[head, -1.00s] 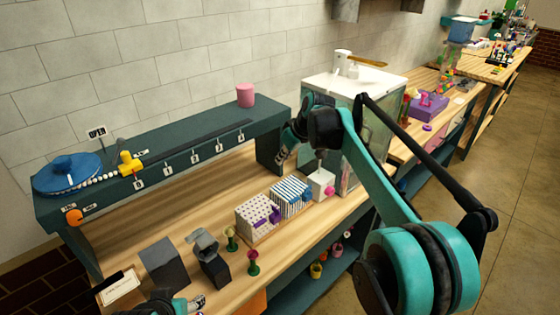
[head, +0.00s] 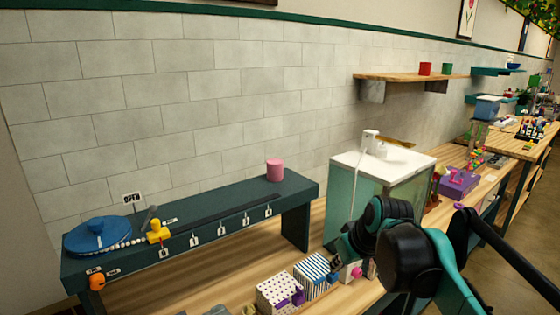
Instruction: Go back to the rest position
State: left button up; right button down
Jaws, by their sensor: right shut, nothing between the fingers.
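My right arm (head: 405,255) comes in from the lower right. Its gripper (head: 338,264) is shut and empty. In the picture it lies in front of the glass tank's lower part and just above the striped box (head: 314,274); I cannot tell whether it touches the box. My left gripper is out of view.
A dark green raised shelf (head: 228,218) holds a blue disc (head: 97,236), a yellow valve (head: 156,232) and a pink cup (head: 275,170). A glass tank (head: 345,200) with a white lid stands behind my right arm. A dotted box (head: 277,294) sits beside the striped box.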

jog(key=s+d+f+m+t+h, duration=0.1)
jog(key=s+d+f+m+h, duration=0.1)
jog(key=s+f, duration=1.4)
jog(key=s+d+m, duration=0.1)
jog(key=s+m, duration=0.1)
jog(key=s, duration=0.1)
jog(key=shift+f, duration=0.25)
jog(key=shift+d, duration=0.1)
